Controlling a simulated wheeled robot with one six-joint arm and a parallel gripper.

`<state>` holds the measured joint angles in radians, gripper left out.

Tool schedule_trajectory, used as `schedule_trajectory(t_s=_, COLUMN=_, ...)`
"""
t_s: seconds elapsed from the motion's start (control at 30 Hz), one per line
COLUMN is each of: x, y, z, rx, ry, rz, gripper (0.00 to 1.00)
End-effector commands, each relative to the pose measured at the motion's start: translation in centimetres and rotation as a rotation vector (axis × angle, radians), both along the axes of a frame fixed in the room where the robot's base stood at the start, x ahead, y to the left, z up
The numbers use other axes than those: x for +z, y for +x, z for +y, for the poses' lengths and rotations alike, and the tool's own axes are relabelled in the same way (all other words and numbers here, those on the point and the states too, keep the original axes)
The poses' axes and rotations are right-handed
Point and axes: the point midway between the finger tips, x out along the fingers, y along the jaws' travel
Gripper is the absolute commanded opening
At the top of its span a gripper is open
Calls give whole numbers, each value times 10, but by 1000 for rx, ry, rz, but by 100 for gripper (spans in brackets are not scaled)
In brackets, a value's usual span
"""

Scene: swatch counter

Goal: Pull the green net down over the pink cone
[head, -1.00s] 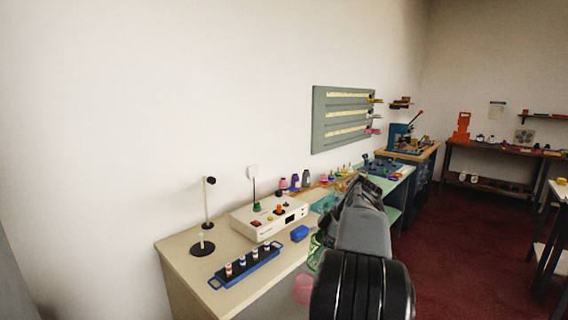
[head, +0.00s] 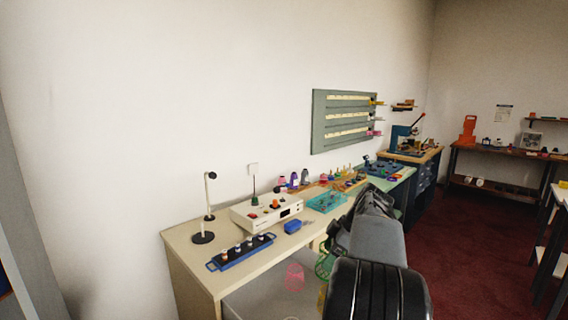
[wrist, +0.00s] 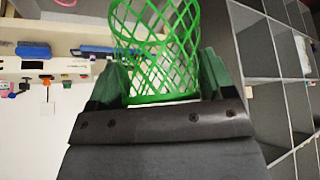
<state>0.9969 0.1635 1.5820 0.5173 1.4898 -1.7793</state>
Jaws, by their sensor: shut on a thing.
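The green net (wrist: 155,40) is an open lattice tube with a solid rim. My gripper (wrist: 163,78) is shut on it, one finger at each side of its rim. The net also shows in the head view (head: 325,263), partly hidden behind my arm. The pink cone (head: 295,277) stands left of the net in the head view, apart from it, low beside the counter's front edge. In the wrist view only a sliver of pink shows at the top edge, probably the cone.
The beige counter (head: 185,246) carries a blue rack (head: 240,254), a white device (head: 265,212), a blue block (head: 292,227) and a teal tray (head: 327,202). Grey shelving (wrist: 262,75) stands at the right in the wrist view. Red floor lies open to the right.

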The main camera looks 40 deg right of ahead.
Motion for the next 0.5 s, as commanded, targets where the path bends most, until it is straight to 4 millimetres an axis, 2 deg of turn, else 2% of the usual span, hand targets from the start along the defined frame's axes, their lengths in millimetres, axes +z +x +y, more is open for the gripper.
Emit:
schedule_trajectory(t_s=0.27, x=-33, y=12, z=39, rx=-83, ry=-1, rz=1, gripper=53)
schedule_trajectory(t_s=0.37, x=-51, y=20, z=61, rx=-134, ry=0, rz=2, gripper=53)
schedule_trajectory(t_s=0.5, x=-90, y=35, z=106, rx=-230, ry=1, rz=4, gripper=53)
